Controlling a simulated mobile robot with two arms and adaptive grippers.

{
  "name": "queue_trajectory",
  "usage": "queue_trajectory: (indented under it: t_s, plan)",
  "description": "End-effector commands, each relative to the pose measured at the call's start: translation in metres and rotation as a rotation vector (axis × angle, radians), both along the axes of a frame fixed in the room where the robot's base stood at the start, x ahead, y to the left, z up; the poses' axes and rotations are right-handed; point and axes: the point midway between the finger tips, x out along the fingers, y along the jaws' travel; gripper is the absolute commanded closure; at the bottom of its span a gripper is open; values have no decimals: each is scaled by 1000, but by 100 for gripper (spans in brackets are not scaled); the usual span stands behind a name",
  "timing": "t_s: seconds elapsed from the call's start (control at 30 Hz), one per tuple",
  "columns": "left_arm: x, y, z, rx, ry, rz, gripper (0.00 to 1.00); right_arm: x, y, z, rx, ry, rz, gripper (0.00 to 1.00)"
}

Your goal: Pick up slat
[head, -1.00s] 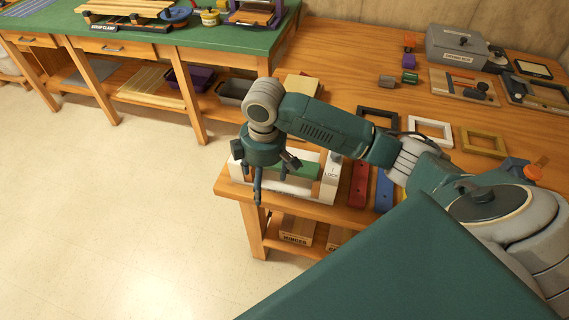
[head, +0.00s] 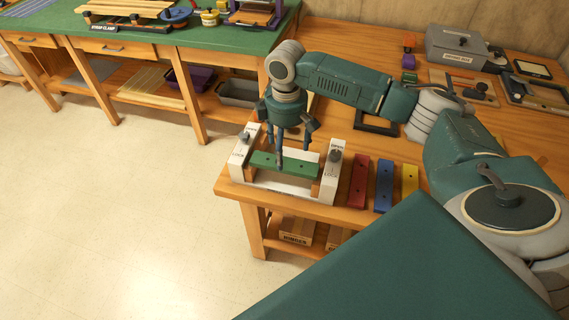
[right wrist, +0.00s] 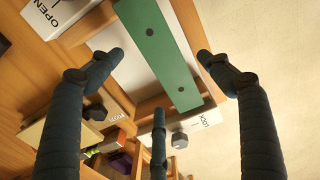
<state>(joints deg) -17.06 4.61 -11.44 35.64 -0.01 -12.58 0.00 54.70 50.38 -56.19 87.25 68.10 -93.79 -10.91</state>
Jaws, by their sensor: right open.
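A green slat (head: 270,161) with dark holes lies across a white and wooden fixture (head: 333,182) at the near left end of the bench. The fixture's white end blocks carry dark knobs and OPEN and LOCK labels. My right gripper (head: 292,160) points down over the slat, its fingers spread and empty. In the right wrist view, the green slat (right wrist: 160,48) runs between the spread fingers of the right gripper (right wrist: 160,75). I cannot tell whether any finger touches it. My left gripper is out of view.
Red (head: 358,183), blue (head: 384,187) and yellow (head: 409,180) slats lie right of the fixture. A black frame (head: 377,127) lies behind, partly under my arm. A grey box (head: 457,47) stands farther back. Open floor lies left of the bench.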

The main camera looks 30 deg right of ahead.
Motion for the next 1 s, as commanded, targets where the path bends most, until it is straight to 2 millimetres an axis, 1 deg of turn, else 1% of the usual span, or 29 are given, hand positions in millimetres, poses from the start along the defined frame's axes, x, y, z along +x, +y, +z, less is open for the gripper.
queue_trajectory:
  t_s: [0.1, 0.2, 0.3, 0.5, 0.53, 0.67, 0.7, 0.77, 0.8, 1.0]
  plan:
    - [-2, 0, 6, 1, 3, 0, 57, -1, 1, -18, 0, 4, 0, 22]
    - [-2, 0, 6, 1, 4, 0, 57, -1, 1, -32, 0, 4, 0, 22]
    - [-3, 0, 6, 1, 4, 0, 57, 0, 1, -38, 0, 0, 1, 22]
    - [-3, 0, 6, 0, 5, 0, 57, 0, 1, -39, -1, -1, 1, 22]
    - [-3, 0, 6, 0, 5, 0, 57, 0, 1, -39, -1, -1, 1, 24]
    - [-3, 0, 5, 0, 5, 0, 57, 0, 1, -39, -1, -1, 1, 50]
    - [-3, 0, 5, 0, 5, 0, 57, 0, 1, -39, -1, -1, 1, 58]
    - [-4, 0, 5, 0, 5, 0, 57, 0, 1, -39, 0, 0, 1, 70]
    - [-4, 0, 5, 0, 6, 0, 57, 0, 1, -39, 0, 0, 1, 73]
    - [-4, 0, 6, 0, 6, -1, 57, 0, 1, -39, -1, -1, 0, 73]
